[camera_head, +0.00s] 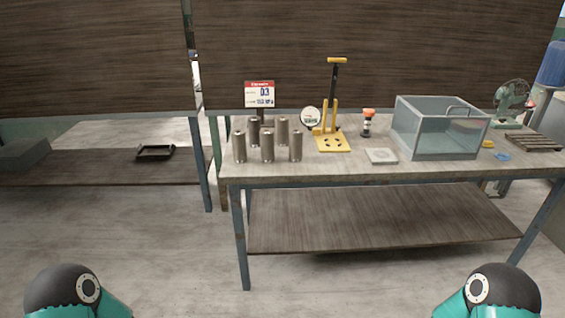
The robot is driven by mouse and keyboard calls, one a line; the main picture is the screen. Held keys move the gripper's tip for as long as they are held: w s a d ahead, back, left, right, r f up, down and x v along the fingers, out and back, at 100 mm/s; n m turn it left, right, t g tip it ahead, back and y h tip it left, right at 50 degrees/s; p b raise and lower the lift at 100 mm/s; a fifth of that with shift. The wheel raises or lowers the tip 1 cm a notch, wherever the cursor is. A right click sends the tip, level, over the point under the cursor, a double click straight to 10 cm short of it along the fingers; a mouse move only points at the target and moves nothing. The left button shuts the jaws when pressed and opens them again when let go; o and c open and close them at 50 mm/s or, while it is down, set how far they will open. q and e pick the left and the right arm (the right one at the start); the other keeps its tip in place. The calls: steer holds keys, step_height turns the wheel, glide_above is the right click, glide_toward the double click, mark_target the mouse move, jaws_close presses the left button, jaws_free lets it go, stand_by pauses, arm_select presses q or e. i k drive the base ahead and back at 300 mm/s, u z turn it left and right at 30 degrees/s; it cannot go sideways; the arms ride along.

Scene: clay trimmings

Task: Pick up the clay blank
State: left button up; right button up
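Several upright grey-brown cylinders (267,146), which look like the clay blanks, stand grouped at the left end of the workbench (350,174). Two are partly covered by those in front. I cannot tell which one is meant by the clay blank. Nothing is touching them. Only the rounded upper parts of my two arms show, at the bottom left and bottom right corners. Neither of my grippers is in view.
A yellow press (333,142), a gauge (310,118), an orange-topped bottle (368,122), a flat pale block (381,156) and a clear tank (436,128) stand on the bench. A lower shelf (370,220) is bare. A black tray (155,152) lies left. Open floor lies in front.

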mark_target(253, 122)
steer(key=u, duration=0.2)
steer(key=i, duration=0.85)
steer(key=z, duration=0.1)
